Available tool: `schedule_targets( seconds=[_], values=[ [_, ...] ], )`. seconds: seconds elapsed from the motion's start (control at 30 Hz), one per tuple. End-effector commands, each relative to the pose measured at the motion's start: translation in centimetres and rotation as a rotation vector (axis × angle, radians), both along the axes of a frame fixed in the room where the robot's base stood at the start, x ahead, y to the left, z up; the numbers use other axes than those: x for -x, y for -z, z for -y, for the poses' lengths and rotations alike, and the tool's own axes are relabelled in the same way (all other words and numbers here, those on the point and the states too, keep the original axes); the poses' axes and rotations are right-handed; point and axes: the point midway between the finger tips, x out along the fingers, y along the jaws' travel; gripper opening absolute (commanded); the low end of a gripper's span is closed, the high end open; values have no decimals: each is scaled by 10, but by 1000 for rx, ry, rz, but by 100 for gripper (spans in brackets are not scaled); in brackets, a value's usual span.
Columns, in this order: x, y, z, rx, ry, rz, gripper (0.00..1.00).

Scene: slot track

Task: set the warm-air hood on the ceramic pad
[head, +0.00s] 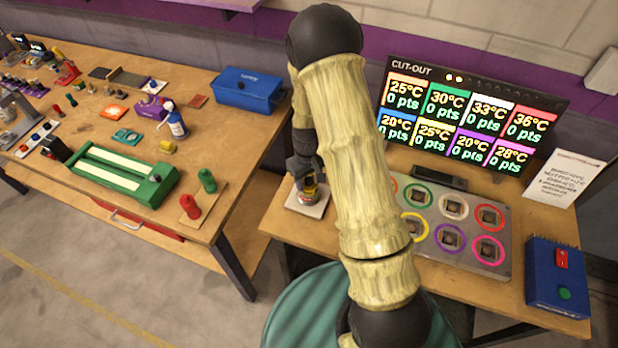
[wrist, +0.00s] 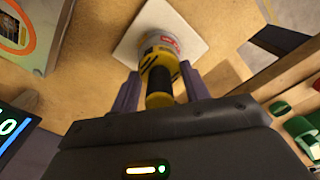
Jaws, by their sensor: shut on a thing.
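The warm-air hood (wrist: 160,59) is a yellow and black piece with a silvery lower end and red marks. My gripper (wrist: 160,77) is shut on it, one finger at each side. The hood's lower end is over the pale square ceramic pad (wrist: 190,22) and looks to be at or very near its surface; I cannot tell whether it touches. In the head view the hood (head: 308,190) looks upright within the outline of the pad (head: 298,208), below my gripper (head: 303,172). My arm hides part of the table beside it.
Right of my arm lies a grey plate (head: 468,232) with coloured rings, with a lit CUT-OUT board (head: 462,115) behind it. A blue box with a red switch (head: 557,275) stands at the right edge. A cluttered workbench (head: 150,215) is on the left, across a gap.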

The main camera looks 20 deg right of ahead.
Motion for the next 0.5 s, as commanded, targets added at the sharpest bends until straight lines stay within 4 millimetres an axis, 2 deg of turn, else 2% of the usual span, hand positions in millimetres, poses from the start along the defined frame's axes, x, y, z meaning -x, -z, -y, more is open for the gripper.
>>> schedule_targets(
  seconds=[0.23, 0.27, 0.3, 0.4, 0.5],
  values=[
    [0, 2, 0, 0, 1, 1, 0],
    [0, 2, 0, 0, 1, 1, 48],
    [0, 2, 0, 0, 0, 1, 56],
    [0, 2, 0, 0, 0, 1, 71],
    [0, 2, 0, 0, 0, 1, 71]
  ],
)
